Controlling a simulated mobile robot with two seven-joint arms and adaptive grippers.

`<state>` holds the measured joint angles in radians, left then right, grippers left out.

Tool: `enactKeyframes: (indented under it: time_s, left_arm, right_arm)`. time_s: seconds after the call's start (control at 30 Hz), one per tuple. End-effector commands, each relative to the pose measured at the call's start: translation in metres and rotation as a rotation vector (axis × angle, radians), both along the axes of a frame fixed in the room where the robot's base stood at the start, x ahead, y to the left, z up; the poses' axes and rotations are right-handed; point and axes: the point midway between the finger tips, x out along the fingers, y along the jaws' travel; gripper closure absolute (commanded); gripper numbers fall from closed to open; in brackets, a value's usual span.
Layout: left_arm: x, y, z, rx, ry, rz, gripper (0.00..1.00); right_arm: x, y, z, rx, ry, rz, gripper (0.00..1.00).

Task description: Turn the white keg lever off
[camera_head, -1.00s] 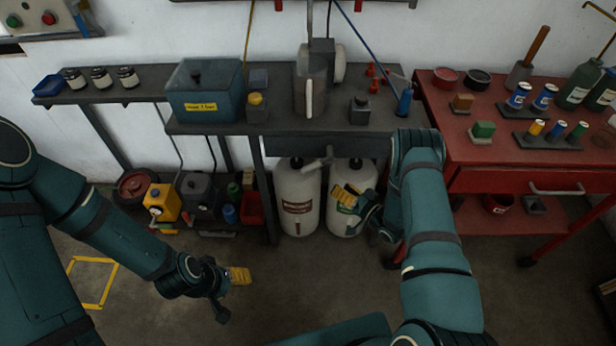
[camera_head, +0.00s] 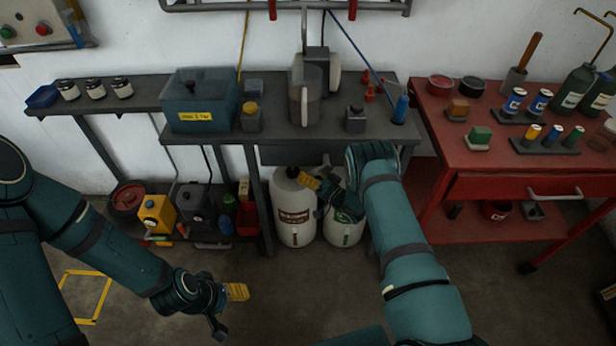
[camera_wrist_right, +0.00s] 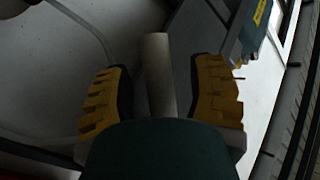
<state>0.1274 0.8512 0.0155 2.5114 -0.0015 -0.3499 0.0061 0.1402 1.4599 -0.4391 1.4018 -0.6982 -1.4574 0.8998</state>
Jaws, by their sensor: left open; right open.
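Two white kegs stand under the grey bench in the head view: the left keg (camera_head: 293,212) has a red-brown label, the right keg (camera_head: 343,234) a green one. A grey lever (camera_head: 326,159) shows in part above them, just under the bench edge. My right gripper (camera_head: 318,181) is open in front of the keg tops and hides part of them. In the right wrist view a pale grey bar (camera_wrist_right: 158,75), apparently the lever, lies between the two yellow-padded fingers (camera_wrist_right: 160,95); I cannot tell whether they touch. My left gripper (camera_head: 229,308) is open and empty over the floor.
The grey bench (camera_head: 225,150) above the kegs carries a blue bin (camera_head: 200,98) and a grey jug (camera_head: 305,95). A red cart (camera_head: 520,180) stands close on the right. A yellow container (camera_head: 157,214) stands at the lower left. Floor in front is clear.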

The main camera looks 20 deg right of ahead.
Motion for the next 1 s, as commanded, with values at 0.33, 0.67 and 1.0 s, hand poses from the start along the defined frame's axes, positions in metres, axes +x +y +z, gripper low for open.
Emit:
enactKeyframes:
  time_s: [0.33, 0.67, 1.0]
  left_arm:
    - [-0.0003, -0.0001, -0.0002, 0.0, 0.001, 0.0, 0.44]
    - [-0.0003, 0.0, -0.0002, 0.0, 0.001, 0.0, 0.44]
    - [-0.0003, -0.0001, -0.0011, 0.0, 0.001, 0.0, 0.44]
  right_arm:
    - [0.0027, 0.0014, 0.0, 0.0, 0.0, 0.0, 0.42]
    - [0.0026, 0.0015, 0.0, 0.0, 0.0, 0.0, 1.0]
    - [0.0025, -0.0001, -0.0015, -0.029, 0.01, -0.001, 1.0]
